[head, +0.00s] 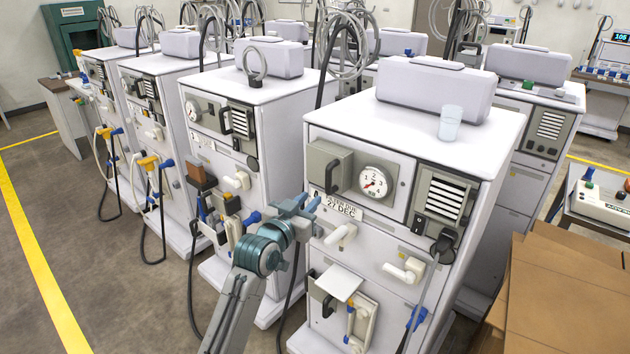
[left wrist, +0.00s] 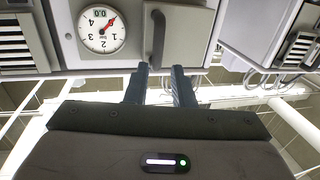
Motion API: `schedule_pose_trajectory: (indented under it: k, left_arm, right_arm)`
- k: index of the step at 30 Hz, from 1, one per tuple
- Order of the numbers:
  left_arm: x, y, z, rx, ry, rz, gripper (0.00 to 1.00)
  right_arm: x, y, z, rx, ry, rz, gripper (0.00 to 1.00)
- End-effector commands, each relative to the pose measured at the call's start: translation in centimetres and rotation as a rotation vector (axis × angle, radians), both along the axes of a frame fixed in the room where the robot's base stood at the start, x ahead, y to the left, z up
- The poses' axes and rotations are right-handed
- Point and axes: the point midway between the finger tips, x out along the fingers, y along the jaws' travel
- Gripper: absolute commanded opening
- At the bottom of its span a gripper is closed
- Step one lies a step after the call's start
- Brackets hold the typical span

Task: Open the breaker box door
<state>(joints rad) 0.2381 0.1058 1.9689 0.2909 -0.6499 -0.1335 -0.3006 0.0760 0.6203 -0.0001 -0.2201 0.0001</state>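The breaker box (head: 326,166) is a grey box with a dark bar handle (head: 331,177) on the front of the nearest white machine. Its door looks shut. In the left wrist view the box (left wrist: 188,38) appears upside down, with its handle (left wrist: 157,40) just beyond my fingers. My left gripper (head: 308,204) is below and left of the box in the head view. It is open, and its two fingers (left wrist: 160,72) show a gap with the handle's end between the tips in the picture. Contact cannot be told. My right gripper is not in view.
A round gauge (head: 375,182) and a vented panel (head: 442,201) are right of the box. White lever handles (head: 341,235) and a small shelf (head: 341,284) are below it. More machines (head: 220,110) stand left. Cardboard boxes (head: 565,290) are at right.

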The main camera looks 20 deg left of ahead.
Motion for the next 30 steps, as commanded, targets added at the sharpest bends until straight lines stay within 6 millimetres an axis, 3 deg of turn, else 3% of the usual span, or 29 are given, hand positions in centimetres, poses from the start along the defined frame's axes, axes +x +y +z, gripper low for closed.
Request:
schedule_pose_trajectory:
  k: [5, 18, 24, 30]
  left_arm:
    - [1.2, -0.3, 1.0, -0.003, -0.012, -0.004, 0.22]
    - [8.7, -1.4, 0.9, -0.002, -0.010, -0.003, 0.22]
    - [10.3, -1.7, 0.7, 0.000, -0.009, -0.002, 0.22]
    - [10.5, -1.7, 0.6, -0.001, -0.010, -0.002, 0.22]
  right_arm:
    - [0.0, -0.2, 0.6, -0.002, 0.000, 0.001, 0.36]
    - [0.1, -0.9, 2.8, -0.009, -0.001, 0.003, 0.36]
    - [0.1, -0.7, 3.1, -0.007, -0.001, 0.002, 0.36]
    - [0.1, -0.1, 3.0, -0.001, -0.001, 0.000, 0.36]
